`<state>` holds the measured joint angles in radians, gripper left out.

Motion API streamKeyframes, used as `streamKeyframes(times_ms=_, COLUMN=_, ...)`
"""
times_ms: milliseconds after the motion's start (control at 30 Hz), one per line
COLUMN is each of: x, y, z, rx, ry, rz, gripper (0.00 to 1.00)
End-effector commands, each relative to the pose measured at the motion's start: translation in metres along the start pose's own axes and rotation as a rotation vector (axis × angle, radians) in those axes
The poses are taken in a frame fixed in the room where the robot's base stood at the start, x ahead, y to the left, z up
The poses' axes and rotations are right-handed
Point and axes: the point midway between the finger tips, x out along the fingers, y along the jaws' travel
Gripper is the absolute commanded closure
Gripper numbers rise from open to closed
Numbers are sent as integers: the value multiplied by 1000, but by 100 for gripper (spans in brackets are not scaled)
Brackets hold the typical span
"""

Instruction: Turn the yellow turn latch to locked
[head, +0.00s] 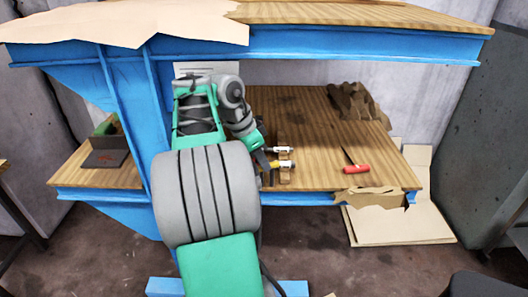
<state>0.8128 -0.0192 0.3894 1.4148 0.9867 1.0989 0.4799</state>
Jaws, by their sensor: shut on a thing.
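The yellow turn latch (275,166) is a small yellow piece with a pale end, at a small wooden block (285,175) near the front edge of the lower shelf. My gripper (268,163) is at the latch's left side, reaching down from my green and grey arm. It is shut on the yellow turn latch, though the contact is small and partly hidden by the dark gripper body. The latch's exact angle is too small to tell.
A second pale-ended piece (281,149) sits just behind the latch. A red-handled tool (355,169) lies to the right on the wooden shelf (310,120). Torn cardboard (358,103) lies at the back right. The blue upper shelf beam (350,45) hangs over the work area.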

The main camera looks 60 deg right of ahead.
Motion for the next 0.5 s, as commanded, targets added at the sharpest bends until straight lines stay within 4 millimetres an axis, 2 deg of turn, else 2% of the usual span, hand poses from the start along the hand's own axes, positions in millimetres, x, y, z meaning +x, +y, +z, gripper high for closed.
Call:
streamKeyframes(times_ms=33, x=-5, y=-2, z=-2, rx=31, ry=-1, rz=17, gripper=100)
streamKeyframes(times_ms=500, x=-1, y=-9, z=-2, rx=271, ry=-1, rz=112, gripper=100)
